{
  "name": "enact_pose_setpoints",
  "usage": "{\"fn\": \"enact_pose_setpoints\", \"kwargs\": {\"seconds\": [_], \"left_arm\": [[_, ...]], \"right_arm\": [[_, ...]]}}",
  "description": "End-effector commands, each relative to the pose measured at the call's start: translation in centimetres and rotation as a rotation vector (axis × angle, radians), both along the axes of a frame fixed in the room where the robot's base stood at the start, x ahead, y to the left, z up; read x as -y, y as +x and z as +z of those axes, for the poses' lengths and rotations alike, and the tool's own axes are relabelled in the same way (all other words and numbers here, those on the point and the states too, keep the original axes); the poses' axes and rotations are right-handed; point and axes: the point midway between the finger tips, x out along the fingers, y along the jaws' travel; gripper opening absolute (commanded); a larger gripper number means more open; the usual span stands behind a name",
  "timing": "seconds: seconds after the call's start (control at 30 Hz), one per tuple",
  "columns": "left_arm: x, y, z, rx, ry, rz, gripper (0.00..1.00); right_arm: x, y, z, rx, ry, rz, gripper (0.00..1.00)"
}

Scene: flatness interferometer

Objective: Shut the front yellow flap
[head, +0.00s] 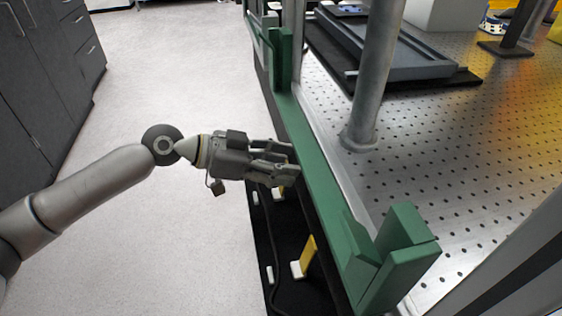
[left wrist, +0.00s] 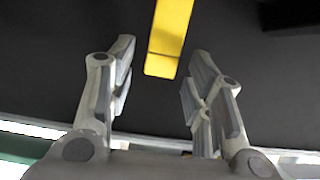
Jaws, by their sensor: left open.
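A yellow flap (head: 307,254) stands out from a white mount at the black lower side of the table, in the lower middle of the head view. A second bit of yellow (head: 281,190) shows just below my left gripper, mostly hidden by it. My left gripper (head: 290,162) is open and empty beside the table's green edge, above and beyond the nearer flap. In the left wrist view, a yellow flap (left wrist: 170,38) lies ahead, between and beyond the open fingertips (left wrist: 162,68). I cannot tell which flap this is. My right gripper is out of view.
The green rail (head: 325,175) runs along the table edge, with a raised green corner block (head: 402,245). A grey post (head: 374,75) stands on the perforated tabletop (head: 460,150). Dark cabinets (head: 40,85) stand at the left. The pale floor (head: 185,70) between is clear.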

Motion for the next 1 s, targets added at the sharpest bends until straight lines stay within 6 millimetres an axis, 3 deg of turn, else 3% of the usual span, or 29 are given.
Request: {"fn": "enact_pose_setpoints", "kwargs": {"seconds": [0.23, 0.6, 1.0], "left_arm": [[0.05, 0.02, -0.03, 0.0, 0.0, 0.0, 0.45], [0.02, 0.03, -0.01, 0.0, 0.0, 0.001, 0.0], [-0.24, 0.0, -0.02, 0.002, 0.0, 0.001, 0.0]], "right_arm": [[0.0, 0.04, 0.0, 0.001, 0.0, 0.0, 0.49], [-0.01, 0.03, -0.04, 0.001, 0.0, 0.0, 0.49], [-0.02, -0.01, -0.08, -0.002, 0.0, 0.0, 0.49]]}}
